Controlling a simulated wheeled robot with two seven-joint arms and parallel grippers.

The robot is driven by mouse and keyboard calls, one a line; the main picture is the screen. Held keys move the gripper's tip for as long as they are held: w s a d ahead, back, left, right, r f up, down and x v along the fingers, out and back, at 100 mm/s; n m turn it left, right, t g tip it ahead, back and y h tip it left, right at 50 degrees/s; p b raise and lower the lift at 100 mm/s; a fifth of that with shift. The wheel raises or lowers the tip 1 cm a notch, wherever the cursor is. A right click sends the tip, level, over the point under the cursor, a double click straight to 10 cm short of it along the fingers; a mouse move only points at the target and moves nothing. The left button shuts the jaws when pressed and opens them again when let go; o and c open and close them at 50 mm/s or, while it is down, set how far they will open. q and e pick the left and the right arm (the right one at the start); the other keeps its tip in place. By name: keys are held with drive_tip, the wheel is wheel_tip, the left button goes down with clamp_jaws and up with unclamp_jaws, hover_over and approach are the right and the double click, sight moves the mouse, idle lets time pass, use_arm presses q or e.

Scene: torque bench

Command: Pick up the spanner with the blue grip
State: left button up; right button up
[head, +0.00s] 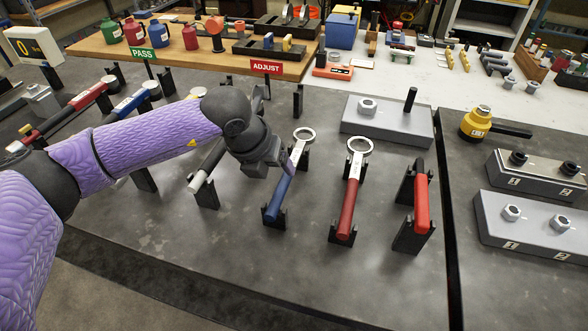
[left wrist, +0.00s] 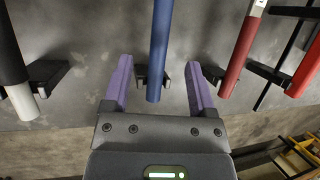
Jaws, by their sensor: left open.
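The spanner with the blue grip (head: 278,198) rests on black holders on the dark bench, its ring end pointing away from me. In the left wrist view the blue grip (left wrist: 160,45) runs between the two purple fingers of my open left gripper (left wrist: 159,65), with a gap on each side. I cannot tell how high the fingers are above it. My right gripper is not in view.
A red-grip spanner (head: 348,208) stands in holders to the right, with another red handle (head: 421,203) beyond it. A white-ended tool (head: 198,182) lies to the left. A grey block (head: 386,122) is behind. The front bench strip is clear.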

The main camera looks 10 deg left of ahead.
sight(284, 176)
use_arm(q)
drive_tip(key=x, duration=0.2)
drive_tip(key=w+b+x, duration=0.1)
drive_tip(key=x, duration=0.2)
drive_tip(key=shift+r, duration=0.1)
drive_tip(key=shift+w+d+f, duration=0.1)
drive_tip(key=shift+f, duration=0.25)
drive_tip(key=shift+f+b, duration=0.2)
drive_tip(key=shift+b, duration=0.1)
clamp_jaws()
idle(1.3)
